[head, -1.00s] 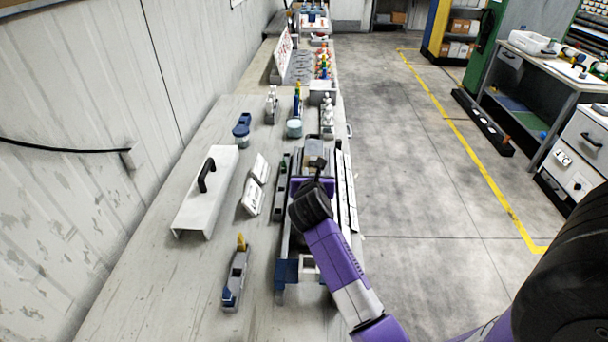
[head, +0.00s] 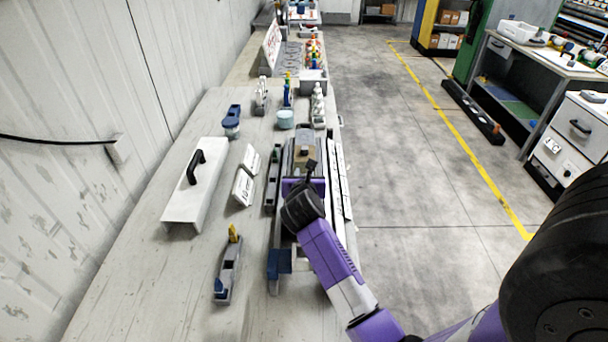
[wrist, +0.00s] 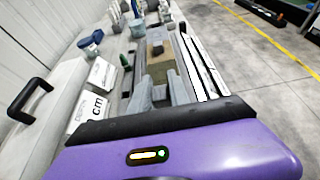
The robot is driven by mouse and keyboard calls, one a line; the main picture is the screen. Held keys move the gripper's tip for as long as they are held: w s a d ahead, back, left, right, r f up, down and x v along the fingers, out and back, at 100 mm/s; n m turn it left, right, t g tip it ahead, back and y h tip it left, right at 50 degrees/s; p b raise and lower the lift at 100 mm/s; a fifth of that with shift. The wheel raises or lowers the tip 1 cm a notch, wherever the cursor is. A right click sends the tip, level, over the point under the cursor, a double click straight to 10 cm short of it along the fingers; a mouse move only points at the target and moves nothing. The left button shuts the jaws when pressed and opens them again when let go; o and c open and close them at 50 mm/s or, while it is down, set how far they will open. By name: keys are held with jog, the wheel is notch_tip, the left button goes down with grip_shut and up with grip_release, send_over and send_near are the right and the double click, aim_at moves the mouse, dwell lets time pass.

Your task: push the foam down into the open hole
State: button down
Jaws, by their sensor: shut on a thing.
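My gripper (wrist: 160,96) is over the long tray-like fixture (head: 343,207) on the bench. Its two grey fingers show in the wrist view, shut on a small greyish piece (wrist: 160,92) between them. I cannot tell for sure whether that piece is the foam. The open hole cannot be made out. In the head view my own wrist hides most of the fixture's near part.
A white cover with a black handle (head: 196,190) and white sign cards (head: 243,187) stand to the left. A grey-blue tool with a yellow tip (head: 229,268) lies at the near left. Bottles (head: 318,105) and a round tub (head: 285,119) stand beyond the fixture. Open floor lies to the right.

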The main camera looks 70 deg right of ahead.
jog(key=shift+f+b, duration=0.85)
jog(key=shift+f, duration=0.8)
jog(key=c, duration=1.1)
grip_release()
jog(key=shift+c, duration=0.2)
jog(key=shift+r, duration=0.15)
notch_tip(320, 180, up, 5)
jog(key=p, duration=0.5)
jog(key=shift+r, duration=0.85)
